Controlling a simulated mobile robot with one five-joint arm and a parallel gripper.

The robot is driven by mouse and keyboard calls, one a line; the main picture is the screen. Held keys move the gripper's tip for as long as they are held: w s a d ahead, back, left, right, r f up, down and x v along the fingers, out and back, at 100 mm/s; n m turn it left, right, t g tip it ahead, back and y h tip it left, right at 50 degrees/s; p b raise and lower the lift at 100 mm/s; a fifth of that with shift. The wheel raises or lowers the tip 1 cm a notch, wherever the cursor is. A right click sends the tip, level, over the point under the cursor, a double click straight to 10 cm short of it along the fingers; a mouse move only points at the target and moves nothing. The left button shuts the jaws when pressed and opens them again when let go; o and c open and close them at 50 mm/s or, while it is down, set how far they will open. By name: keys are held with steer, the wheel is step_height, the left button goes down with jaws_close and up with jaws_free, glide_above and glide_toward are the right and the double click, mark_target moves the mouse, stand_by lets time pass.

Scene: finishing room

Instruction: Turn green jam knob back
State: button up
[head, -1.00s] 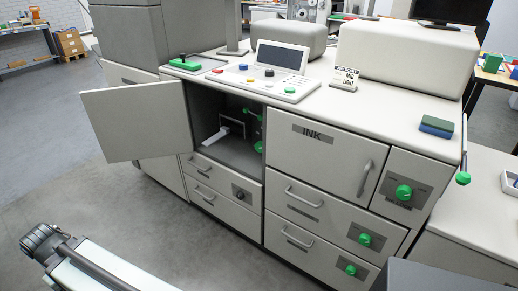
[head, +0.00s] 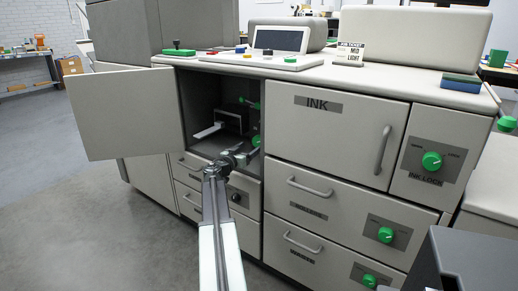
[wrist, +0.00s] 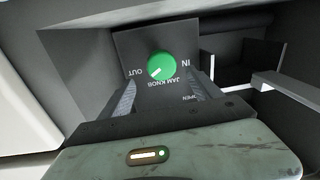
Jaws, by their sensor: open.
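The green jam knob (wrist: 162,66) is a round dial on a dark plate, and its lettering reads upside down in the wrist view. Its white pointer mark slants to the lower left there, with OUT on the left and IN on the right. My gripper (wrist: 163,88) is open, its two fingers on either side just short of the knob, with no contact visible. In the head view my gripper (head: 246,154) reaches into the open cabinet, beside a green knob (head: 256,141) at the right inner wall, partly hidden.
The cabinet door (head: 125,112) stands swung open to the left. A dark box with a pale lever (head: 208,131) sits inside the bay, left of my gripper. The INK door (head: 340,145) is closed. Other green knobs (head: 386,235) sit on the right panels.

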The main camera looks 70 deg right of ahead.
mark_target(257, 142)
steer(key=d, duration=0.2)
steer(key=s+d, duration=0.1)
steer(key=d, duration=0.4)
steer(key=shift+s+d, duration=0.15)
steer(key=shift+d, duration=0.1)
